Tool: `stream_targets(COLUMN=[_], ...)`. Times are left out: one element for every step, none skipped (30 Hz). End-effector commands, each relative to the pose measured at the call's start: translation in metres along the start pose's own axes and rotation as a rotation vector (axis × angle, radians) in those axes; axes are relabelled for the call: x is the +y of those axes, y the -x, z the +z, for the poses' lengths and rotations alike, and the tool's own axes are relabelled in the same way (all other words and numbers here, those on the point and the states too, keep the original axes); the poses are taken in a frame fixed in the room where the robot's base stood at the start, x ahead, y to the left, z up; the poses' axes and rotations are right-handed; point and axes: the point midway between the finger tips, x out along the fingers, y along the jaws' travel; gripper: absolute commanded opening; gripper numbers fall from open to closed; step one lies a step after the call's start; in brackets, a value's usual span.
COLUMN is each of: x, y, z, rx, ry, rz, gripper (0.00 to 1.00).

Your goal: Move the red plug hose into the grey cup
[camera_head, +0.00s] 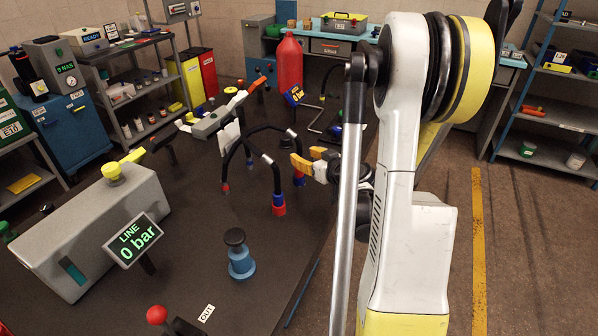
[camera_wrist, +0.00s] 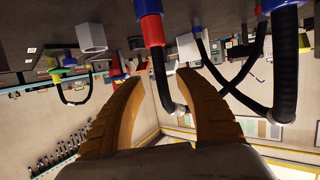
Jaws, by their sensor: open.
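My gripper (camera_head: 305,158) is open, its two orange-brown fingers above the dark table near the black hoses. In the wrist view its fingers (camera_wrist: 158,82) spread to either side of a black hose (camera_wrist: 162,80) with a red and blue collar (camera_wrist: 151,28); I see no grip on it. In the head view one hose ends in a red plug (camera_head: 279,210) with a blue band above it, standing on the table. Another small red end (camera_head: 225,188) is farther left. Grey hollow pieces (camera_wrist: 91,37) show in the wrist view; I cannot tell which is the grey cup.
A grey box with a "LINE 0 bar" display (camera_head: 137,239) and a blue knob post (camera_head: 240,258) stand nearer on the table. A red cylinder (camera_head: 289,64) stands behind. More black hoses (camera_wrist: 285,65) loop right of my fingers in the wrist view.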

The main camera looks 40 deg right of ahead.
Motion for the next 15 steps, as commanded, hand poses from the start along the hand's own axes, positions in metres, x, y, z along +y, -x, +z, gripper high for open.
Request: stream_targets(x=[-0.002, -0.002, -0.002, -0.002, -0.001, -0.001, -0.001, -0.001, -0.001, -0.001, -0.001, -0.001, -0.001, -0.001, -0.001], y=[-0.010, -0.015, -0.022, -0.025, -0.029, -0.031, -0.032, -0.033, -0.032, -0.032, -0.032, -0.032, -0.032, -0.032, -0.032], z=[0.003, 0.003, 0.002, 0.002, 0.002, 0.001, 0.001, 0.001, 0.000, 0.000, 0.000, 0.000, 0.000, 0.000, 0.000], rx=[0.000, 0.000, 0.000, 0.000, 0.000, 0.000, 0.000, 0.000, 0.000, 0.000, 0.000, 0.000, 0.000, 0.000, 0.000], ry=[0.001, 0.002, 0.002, 0.002, 0.001, 0.001, 0.000, 0.000, 0.000, 0.000, 0.000, 0.000, 0.000, 0.000, 0.000], rz=[-0.002, -0.003, -0.003, -0.002, -0.001, 0.000, 0.000, 0.000, 0.000, 0.001, 0.000, 0.000, 0.000, 0.000, 0.000], gripper=[0.41, 0.41, 0.41, 0.41, 0.41, 0.41, 0.41, 0.41, 0.41, 0.41, 0.41, 0.41, 0.34, 0.25, 0.12])
